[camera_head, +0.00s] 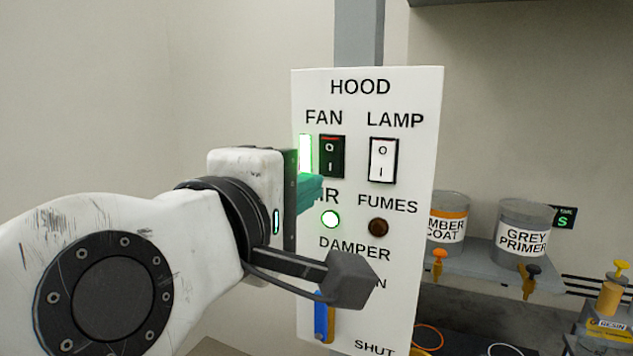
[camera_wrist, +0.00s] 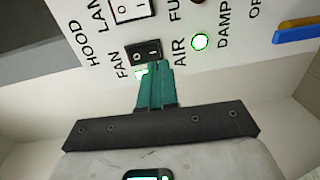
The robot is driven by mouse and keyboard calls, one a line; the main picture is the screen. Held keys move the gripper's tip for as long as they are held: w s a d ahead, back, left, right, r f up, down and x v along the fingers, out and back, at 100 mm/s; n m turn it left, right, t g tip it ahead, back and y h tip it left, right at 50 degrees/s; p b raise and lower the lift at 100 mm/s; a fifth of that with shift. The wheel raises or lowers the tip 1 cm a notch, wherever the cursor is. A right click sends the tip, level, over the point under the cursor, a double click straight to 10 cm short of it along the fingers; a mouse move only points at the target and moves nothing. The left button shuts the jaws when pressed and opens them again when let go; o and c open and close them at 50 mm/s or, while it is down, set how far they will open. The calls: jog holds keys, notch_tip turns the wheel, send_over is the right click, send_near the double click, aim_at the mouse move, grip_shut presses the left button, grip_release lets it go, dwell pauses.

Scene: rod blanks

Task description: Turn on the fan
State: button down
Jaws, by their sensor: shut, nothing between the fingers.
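The white HOOD panel (camera_head: 412,90) fills the middle of the head view. Its FAN switch (camera_head: 332,156) is a black rocker marked O above I, with a red strip along its top edge. It also shows in the wrist view (camera_wrist: 140,52). A green bar (camera_head: 305,155) glows to its left. The round AIR light (camera_head: 330,219) glows green. My gripper (camera_head: 310,188) is shut and empty, its teal fingertips by the lower left of the FAN switch. In the wrist view, the fingertips (camera_wrist: 154,66) overlap the switch's near edge; I cannot tell whether they touch.
The white LAMP switch (camera_head: 383,160) is right of the FAN switch. The FUMES light (camera_head: 378,227) is dark. A blue damper handle (camera_head: 322,315) sits low on the panel, partly hidden by my arm. Paint cans, including GREY PRIMER (camera_head: 523,235), stand on a shelf at right.

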jog(key=f+b+v, duration=0.1)
jog(key=f+v, duration=0.1)
jog(key=v, duration=0.6)
jog(key=shift+s+a+b, duration=0.25)
jog(key=shift+s+b, duration=0.15)
